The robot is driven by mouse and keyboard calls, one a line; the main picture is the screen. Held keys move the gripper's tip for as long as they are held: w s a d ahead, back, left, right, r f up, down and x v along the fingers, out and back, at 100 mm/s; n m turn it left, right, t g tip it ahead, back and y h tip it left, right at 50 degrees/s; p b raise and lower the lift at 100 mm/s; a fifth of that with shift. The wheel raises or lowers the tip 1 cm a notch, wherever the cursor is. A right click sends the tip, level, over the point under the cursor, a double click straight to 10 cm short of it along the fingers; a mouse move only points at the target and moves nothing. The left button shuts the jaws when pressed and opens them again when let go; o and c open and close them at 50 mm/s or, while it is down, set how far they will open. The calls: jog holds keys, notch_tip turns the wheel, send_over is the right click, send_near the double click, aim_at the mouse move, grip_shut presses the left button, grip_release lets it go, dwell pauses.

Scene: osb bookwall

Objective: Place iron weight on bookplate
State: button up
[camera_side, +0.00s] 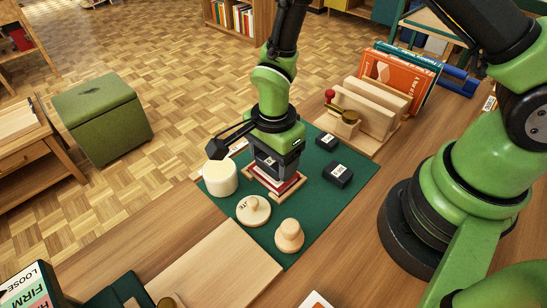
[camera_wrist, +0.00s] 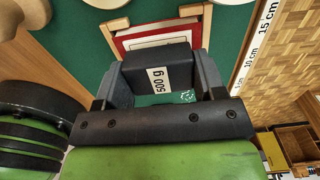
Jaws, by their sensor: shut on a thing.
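My gripper (camera_side: 277,163) is shut on a black iron weight (camera_wrist: 150,66) labelled 500 g, held between the two fingers in the wrist view. The bookplate (camera_wrist: 150,40) has a red border and a pale middle, and sits between light wooden corner pieces on the green mat. In the side view the bookplate (camera_side: 287,186) shows just under the gripper, and the fingers mostly hide the weight. The weight covers part of the bookplate in the wrist view. I cannot tell whether the weight touches it.
Two black labelled blocks (camera_side: 326,143) (camera_side: 338,175) lie right of the gripper on the mat (camera_side: 350,158). A cream cylinder (camera_side: 220,178), a wooden disc (camera_side: 253,211) and a wooden knob (camera_side: 289,236) stand left and in front. Books in a wooden holder (camera_side: 376,110) are behind right.

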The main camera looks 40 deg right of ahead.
jog(key=shift+f, duration=0.25)
jog(key=shift+f, duration=0.1)
jog(key=o, duration=1.2)
jog(key=shift+o, duration=0.2)
jog(key=s+d+r+n+t+y, duration=0.1)
jog(key=s+d+r+n, duration=0.1)
jog(key=r, duration=0.9)
jog(key=s+d+r+n+t, duration=0.1)
jog(key=d+r+n+t, duration=0.15)
jog(key=r, duration=0.85)
jog(key=s+d+r+n+t+y, duration=0.1)
jog(key=s+d+r+n+t, duration=0.1)
jog(key=s+r+n, duration=0.4)
jog(key=shift+s+d+r+n+t, duration=0.4)
jog(key=shift+s+n+t, duration=0.45)
jog(key=shift+s+n, duration=1.1)
